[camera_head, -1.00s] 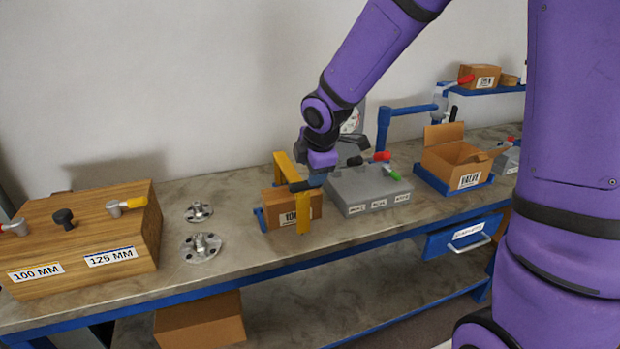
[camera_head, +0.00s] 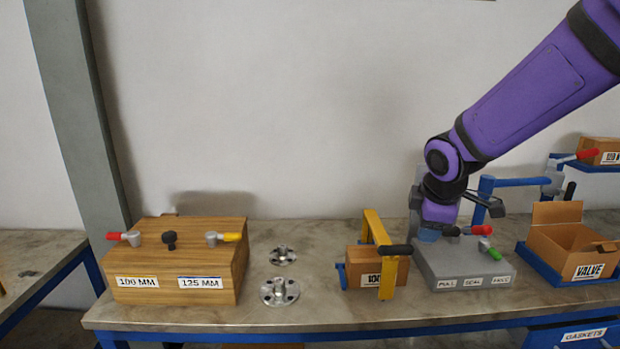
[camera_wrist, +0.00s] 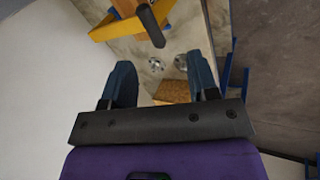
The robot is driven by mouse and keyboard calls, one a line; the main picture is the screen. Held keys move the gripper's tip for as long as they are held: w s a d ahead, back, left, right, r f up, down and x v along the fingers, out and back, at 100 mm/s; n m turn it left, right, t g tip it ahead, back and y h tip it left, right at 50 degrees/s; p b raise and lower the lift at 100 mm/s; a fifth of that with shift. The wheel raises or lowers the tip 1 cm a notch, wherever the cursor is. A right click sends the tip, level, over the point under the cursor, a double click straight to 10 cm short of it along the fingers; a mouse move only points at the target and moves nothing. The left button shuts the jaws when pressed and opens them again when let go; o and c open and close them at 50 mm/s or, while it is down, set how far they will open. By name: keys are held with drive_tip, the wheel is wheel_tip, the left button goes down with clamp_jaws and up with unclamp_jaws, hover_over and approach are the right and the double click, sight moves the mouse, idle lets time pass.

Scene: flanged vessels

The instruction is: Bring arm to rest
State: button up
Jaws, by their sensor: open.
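My gripper (camera_wrist: 162,88) is open in the wrist view, its two dark blue fingers apart with nothing between them. In the head view my gripper (camera_head: 428,234) hangs from the purple arm above the left part of a grey block (camera_head: 465,268) with several labels, just right of the yellow frame (camera_head: 376,228). Its fingertips are mostly hidden there, and I cannot tell whether they touch anything. In the wrist view the yellow frame (camera_wrist: 118,28) and its black handle (camera_wrist: 151,27) are close beyond the fingers.
A wooden box (camera_head: 178,262) with levers stands left on the bench. Metal flanges (camera_head: 281,292) lie right of it. A cardboard box (camera_head: 397,274) is within the yellow frame. An open carton (camera_head: 565,240) in a blue tray stands right. Bench surface between flanges and frame is clear.

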drive_tip(key=s+d+r+m, duration=0.1)
drive_tip(key=s+r+m, duration=0.2)
drive_tip(key=s+m, duration=0.2)
drive_tip(key=s+d+r+m, duration=0.2)
drive_tip(key=s+r+m, duration=0.2)
drive_tip(key=s, duration=0.7)
drive_tip(key=s+d+r+m, duration=0.2)
drive_tip(key=s+r+m, duration=0.1)
drive_tip(key=s+m, duration=0.3)
drive_tip(key=shift+s+r+y, duration=0.3)
drive_tip(key=shift+s+r, duration=0.1)
drive_tip(key=shift+s, duration=0.65)
idle(0.4)
